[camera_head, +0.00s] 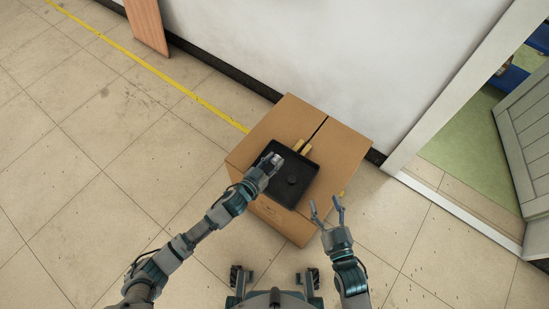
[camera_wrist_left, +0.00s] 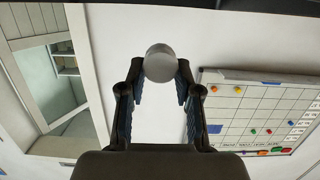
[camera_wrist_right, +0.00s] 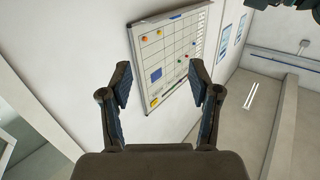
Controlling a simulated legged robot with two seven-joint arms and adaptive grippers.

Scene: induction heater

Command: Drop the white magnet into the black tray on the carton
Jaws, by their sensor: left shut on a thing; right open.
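The black tray (camera_head: 285,200) lies on top of the brown carton (camera_head: 330,160) in the head view. A small dark round thing (camera_head: 292,180) is in the tray. My left gripper (camera_head: 273,162) is over the tray's left part. In the left wrist view the white magnet (camera_wrist_left: 159,62), a pale grey-white disc, is held at the tips of the left fingers (camera_wrist_left: 159,80). In the head view the magnet cannot be clearly made out. My right gripper (camera_head: 327,212) is open and empty, right of the carton's front corner; its spread fingers (camera_wrist_right: 160,85) show in the right wrist view.
The carton stands near the white wall (camera_head: 330,50). A doorway opens at the right, with a grey door (camera_head: 525,130). The tiled floor at left is clear. A whiteboard (camera_wrist_right: 170,60) with coloured magnets hangs on a wall.

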